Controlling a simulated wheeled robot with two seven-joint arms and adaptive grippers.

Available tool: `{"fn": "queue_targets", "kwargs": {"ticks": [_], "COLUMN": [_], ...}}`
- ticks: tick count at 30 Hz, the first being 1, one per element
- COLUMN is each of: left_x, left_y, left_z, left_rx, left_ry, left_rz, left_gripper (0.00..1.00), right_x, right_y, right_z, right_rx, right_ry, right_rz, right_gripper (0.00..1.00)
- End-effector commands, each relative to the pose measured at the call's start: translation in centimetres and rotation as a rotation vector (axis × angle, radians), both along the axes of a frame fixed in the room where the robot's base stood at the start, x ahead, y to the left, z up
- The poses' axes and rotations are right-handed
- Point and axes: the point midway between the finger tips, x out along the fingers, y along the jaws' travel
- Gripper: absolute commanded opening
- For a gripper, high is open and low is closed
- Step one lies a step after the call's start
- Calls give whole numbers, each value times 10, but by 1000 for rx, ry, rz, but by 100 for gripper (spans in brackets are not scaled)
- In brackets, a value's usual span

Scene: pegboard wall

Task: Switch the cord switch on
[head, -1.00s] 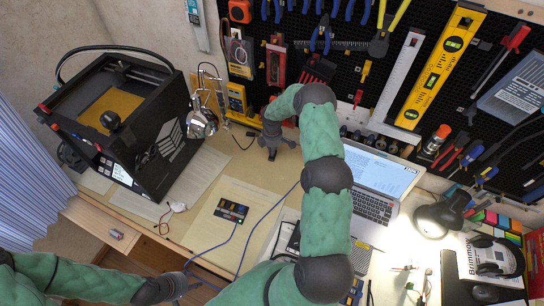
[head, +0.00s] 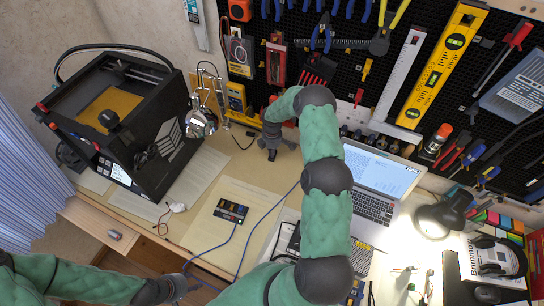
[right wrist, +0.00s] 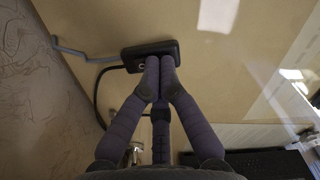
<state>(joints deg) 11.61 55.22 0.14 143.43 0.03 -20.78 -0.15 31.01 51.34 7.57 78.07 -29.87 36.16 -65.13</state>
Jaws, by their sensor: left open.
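The cord switch (right wrist: 135,57), a small dark box, lies on the tan desk surface in the right wrist view, with a grey-blue cord and a black cord at its left side. My right gripper (right wrist: 160,63) has its fingers together, tips at the near edge of the switch; the fingertips hide part of it. Whether they touch or press it I cannot tell. In the head view my right gripper (head: 277,149) points down at the back of the desk and mostly hides the switch. My left gripper (head: 184,286) is open and low at the front edge, far from it.
A black 3D printer (head: 125,125) stands on the left, with a shiny articulated stand (head: 201,122) beside it. An open laptop (head: 372,185) and a lit desk lamp (head: 440,215) are on the right. A small panel (head: 230,211) with a blue cable lies in front. Tools hang on the pegboard behind.

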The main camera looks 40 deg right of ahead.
Motion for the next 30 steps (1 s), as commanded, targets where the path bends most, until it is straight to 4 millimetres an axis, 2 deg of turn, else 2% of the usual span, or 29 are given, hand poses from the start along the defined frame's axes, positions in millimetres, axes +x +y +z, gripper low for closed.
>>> {"fn": "queue_targets", "kwargs": {"ticks": [11, 30], "left_x": [0, 0], "left_y": [0, 0], "left_z": [-1, 19], "left_rx": [0, 0], "left_ry": [0, 0], "left_rz": [0, 0], "left_gripper": [41, 41], "right_x": [0, 0], "right_y": [0, 0], "right_z": [-1, 42], "right_rx": [1, 0], "right_ry": [1, 0], "right_rz": [0, 1], "right_gripper": [0, 0]}}
